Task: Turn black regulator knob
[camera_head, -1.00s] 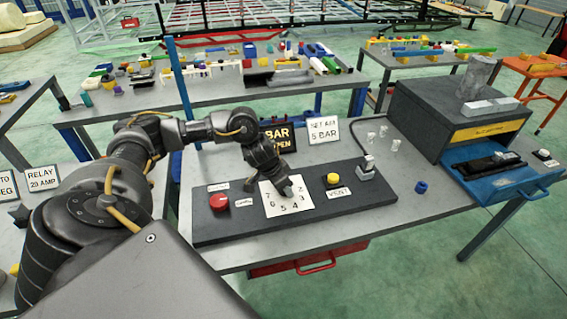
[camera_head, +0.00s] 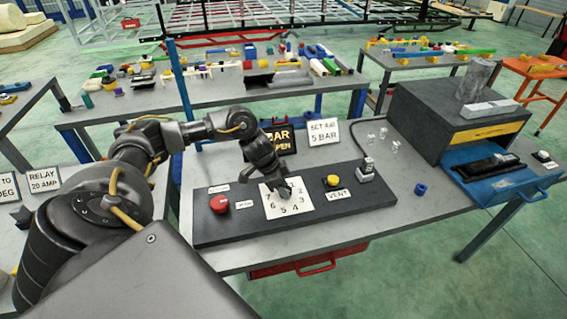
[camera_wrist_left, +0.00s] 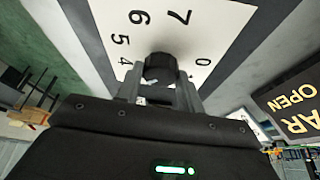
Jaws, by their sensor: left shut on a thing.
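The black regulator knob (camera_wrist_left: 160,67) sits at the middle of a white numbered dial plate (camera_wrist_left: 205,20) in the left wrist view. The plate (camera_head: 299,206) also shows on the dark panel in the head view, where my gripper hides most of the knob. My left gripper (camera_head: 283,192) comes down over the plate. In the left wrist view its two fingers (camera_wrist_left: 160,88) are on either side of the knob and shut on it. Which number the knob points to cannot be told. My right gripper is not in view.
The dark panel (camera_head: 235,229) also carries a red button (camera_head: 219,204), a yellow button (camera_head: 333,181) and a switch (camera_head: 367,170). Signs stand behind it, one reading "SET AIR 5 BAR" (camera_head: 323,132). A blue ring (camera_head: 420,189) and an open blue drawer (camera_head: 510,184) are to the right.

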